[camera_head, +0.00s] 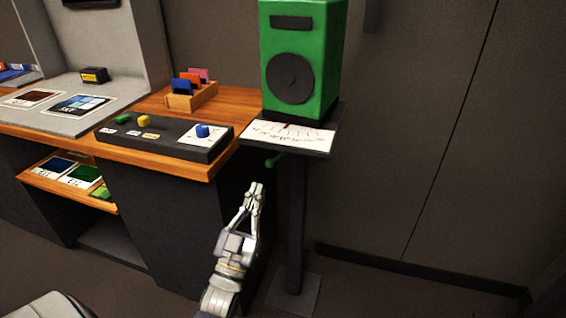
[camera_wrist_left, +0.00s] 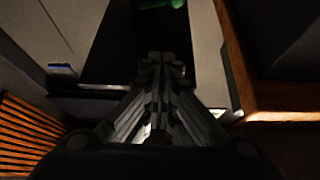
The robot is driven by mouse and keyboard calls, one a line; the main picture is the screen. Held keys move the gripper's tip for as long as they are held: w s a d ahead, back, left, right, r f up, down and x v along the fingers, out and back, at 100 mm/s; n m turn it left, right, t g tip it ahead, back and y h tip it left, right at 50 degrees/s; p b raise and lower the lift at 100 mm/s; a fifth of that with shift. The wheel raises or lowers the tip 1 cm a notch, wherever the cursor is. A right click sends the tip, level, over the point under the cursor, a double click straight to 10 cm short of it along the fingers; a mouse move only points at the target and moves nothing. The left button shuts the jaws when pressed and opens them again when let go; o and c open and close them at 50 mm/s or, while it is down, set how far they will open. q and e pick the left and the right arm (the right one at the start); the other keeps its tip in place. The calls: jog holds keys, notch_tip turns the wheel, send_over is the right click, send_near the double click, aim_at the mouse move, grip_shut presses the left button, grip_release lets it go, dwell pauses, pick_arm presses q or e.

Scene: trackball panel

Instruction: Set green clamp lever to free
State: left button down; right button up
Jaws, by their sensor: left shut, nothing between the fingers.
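The green clamp lever (camera_head: 274,160) sticks out to the left under the small stand shelf (camera_head: 318,146), near the top of the dark post (camera_head: 294,215). My left gripper (camera_head: 256,186) points up just below and left of the lever, apart from it in the head view. Its fingers are together and empty. In the left wrist view the closed fingertips (camera_wrist_left: 161,60) are in the middle, and a green piece (camera_wrist_left: 162,3) shows at the top edge; I cannot tell whether it is the lever. My right gripper is not in view.
A green box with a round dark disc (camera_head: 291,78) stands on the shelf above a white scale card (camera_head: 285,134). The wooden desk (camera_head: 223,158) with a dark control panel (camera_head: 165,141) is left of the post. Floor and wall to the right are clear.

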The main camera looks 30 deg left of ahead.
aim_at(273, 164)
pick_arm(q)
jog(key=w+r, duration=0.1)
jog(key=w, duration=0.2)
jog(key=w+a+r, duration=0.1)
jog(key=w, duration=0.2)
jog(key=w+a, duration=0.1)
jog(key=w, duration=0.3)
jog(key=shift+w+a+r+b, duration=0.1)
jog(key=shift+a+r+b, duration=0.1)
jog(key=shift+r+b, duration=0.2)
jog(key=shift+w+a+f, duration=0.1)
jog(key=shift+w+f, duration=0.25)
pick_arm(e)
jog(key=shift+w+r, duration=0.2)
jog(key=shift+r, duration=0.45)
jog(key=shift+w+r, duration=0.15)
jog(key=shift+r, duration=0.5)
pick_arm(q)
jog(key=shift+f+n, duration=0.1)
jog(key=shift+n, duration=0.3)
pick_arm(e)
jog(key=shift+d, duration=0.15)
pick_arm(q)
jog(key=shift+y, duration=0.4)
jog(key=shift+f+n, duration=0.1)
jog(key=shift+n, duration=0.4)
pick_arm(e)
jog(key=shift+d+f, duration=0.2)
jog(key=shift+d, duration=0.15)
